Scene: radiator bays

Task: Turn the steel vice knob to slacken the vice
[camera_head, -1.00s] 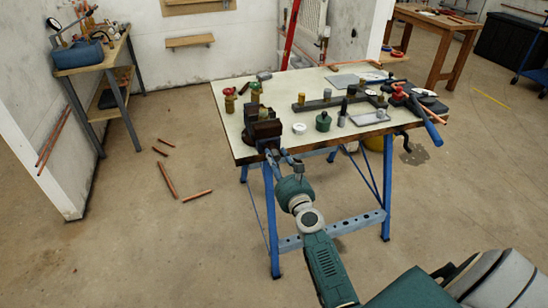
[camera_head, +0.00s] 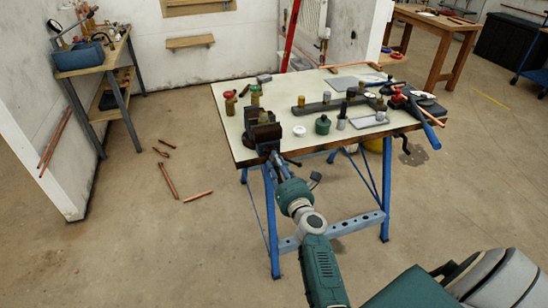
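The dark brown vice (camera_head: 264,134) is at the near left corner of the workbench in the head view. My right gripper (camera_head: 276,162) is at the front of the vice, just below the bench edge, where the steel knob would sit. The fingers look nearly edge-on and cover the knob, so I cannot tell whether they grip it. A short dark bar shows just right of the fingertips. My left gripper is not in view.
Copper pipe pieces (camera_head: 168,181) lie on the floor left of the bench.

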